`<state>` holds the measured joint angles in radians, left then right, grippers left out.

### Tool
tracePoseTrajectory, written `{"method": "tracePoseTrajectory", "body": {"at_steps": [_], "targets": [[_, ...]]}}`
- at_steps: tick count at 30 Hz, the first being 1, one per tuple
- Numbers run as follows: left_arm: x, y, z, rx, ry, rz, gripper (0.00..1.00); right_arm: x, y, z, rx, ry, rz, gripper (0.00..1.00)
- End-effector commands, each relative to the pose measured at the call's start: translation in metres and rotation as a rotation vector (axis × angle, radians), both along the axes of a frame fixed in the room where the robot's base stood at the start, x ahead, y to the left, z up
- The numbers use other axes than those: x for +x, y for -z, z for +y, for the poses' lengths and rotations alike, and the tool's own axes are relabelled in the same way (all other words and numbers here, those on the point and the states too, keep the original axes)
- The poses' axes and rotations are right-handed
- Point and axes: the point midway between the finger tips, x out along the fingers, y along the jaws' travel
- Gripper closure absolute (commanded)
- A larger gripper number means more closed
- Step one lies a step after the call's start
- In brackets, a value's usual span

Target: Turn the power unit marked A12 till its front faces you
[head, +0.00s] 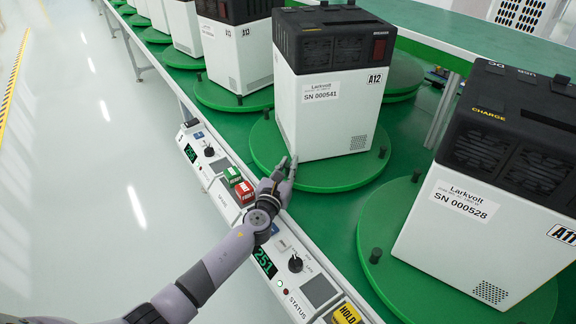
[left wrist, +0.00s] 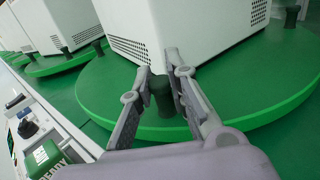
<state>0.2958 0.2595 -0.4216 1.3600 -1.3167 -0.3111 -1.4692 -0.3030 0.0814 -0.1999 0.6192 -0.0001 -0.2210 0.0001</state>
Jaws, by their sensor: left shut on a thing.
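The power unit marked A12 (head: 325,115) is a white box with a black top, upright on a round green turntable (head: 262,150). My left gripper (head: 286,172) is at the turntable's near rim, below the unit. In the left wrist view its fingers (left wrist: 162,98) are closed around a dark upright peg (left wrist: 162,92) on the turntable, just beside the unit's base corner. My right gripper is out of view.
Unit A11 (head: 480,200) stands on its own turntable at the right; more units stand in line behind. A control rail with green (head: 232,175) and red (head: 245,190) buttons, knobs and a yellow HOLD block (head: 346,314) runs under my left arm. The floor at left is clear.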

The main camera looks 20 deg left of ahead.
Motion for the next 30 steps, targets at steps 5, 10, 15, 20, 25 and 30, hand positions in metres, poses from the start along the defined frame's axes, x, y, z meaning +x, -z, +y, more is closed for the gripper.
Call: {"method": "tracePoseTrajectory", "body": {"at_steps": [5, 10, 15, 20, 25, 30], "targets": [[-0.0002, 0.0001, 0.0000, 0.000, 0.000, 0.000, 1.00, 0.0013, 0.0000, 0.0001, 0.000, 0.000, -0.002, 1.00], [-0.0002, 0.0002, 0.0000, 0.000, 0.000, 0.000, 1.00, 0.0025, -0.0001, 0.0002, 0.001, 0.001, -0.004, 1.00], [-0.0002, 0.0003, 0.0000, 0.001, 0.000, 0.000, 1.00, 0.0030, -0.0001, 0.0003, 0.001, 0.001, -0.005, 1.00], [-0.0002, 0.0003, 0.0000, 0.001, 0.000, 0.000, 1.00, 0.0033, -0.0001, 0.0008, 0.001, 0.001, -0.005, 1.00], [-0.0006, 0.0003, -0.0017, 0.000, 0.000, 0.001, 1.00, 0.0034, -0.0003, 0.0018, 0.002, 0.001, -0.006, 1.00], [-0.0022, 0.0003, -0.0097, 0.000, 0.003, 0.001, 1.00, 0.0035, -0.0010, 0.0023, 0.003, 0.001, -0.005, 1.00]]}}
